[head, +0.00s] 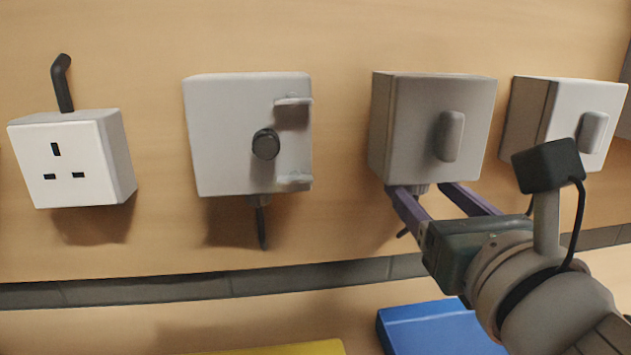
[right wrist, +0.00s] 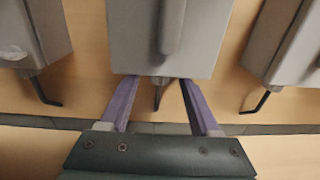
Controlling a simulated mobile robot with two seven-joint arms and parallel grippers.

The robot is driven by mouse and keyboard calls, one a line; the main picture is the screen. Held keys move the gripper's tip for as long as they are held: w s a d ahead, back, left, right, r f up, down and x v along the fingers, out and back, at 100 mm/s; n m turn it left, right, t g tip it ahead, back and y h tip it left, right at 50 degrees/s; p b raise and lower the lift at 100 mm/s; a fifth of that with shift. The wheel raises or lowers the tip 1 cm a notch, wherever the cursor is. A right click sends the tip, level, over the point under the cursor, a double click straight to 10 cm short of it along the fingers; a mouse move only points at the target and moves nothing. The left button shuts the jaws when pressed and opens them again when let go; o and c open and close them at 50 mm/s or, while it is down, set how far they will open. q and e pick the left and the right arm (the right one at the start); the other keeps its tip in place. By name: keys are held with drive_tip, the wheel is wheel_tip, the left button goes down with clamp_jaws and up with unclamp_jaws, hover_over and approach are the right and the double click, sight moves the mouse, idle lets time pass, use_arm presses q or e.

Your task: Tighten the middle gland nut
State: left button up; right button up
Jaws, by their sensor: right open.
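The gland nut (right wrist: 160,80) is a small grey fitting under the middle grey box (right wrist: 150,40) in the right wrist view. A short dark cable (right wrist: 157,100) hangs from it. In the head view the same box (head: 425,130) has a rounded handle on its front, and part of the nut (head: 420,188) shows at its lower edge. My right gripper (right wrist: 159,83) is open, with one purple finger on each side of the nut and a visible gap to both. It reaches up from below in the head view (head: 436,189). My left gripper is not in view.
Neighbouring boxes with bent cables stand left (right wrist: 30,40) and right (right wrist: 290,45). The head view shows a box with a black knob (head: 230,130), a white socket (head: 75,165) and another handled box (head: 575,115). Blue (head: 435,330) and yellow (head: 290,349) items lie below.

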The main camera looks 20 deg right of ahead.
clamp_jaws()
idle(0.3)
idle(0.3)
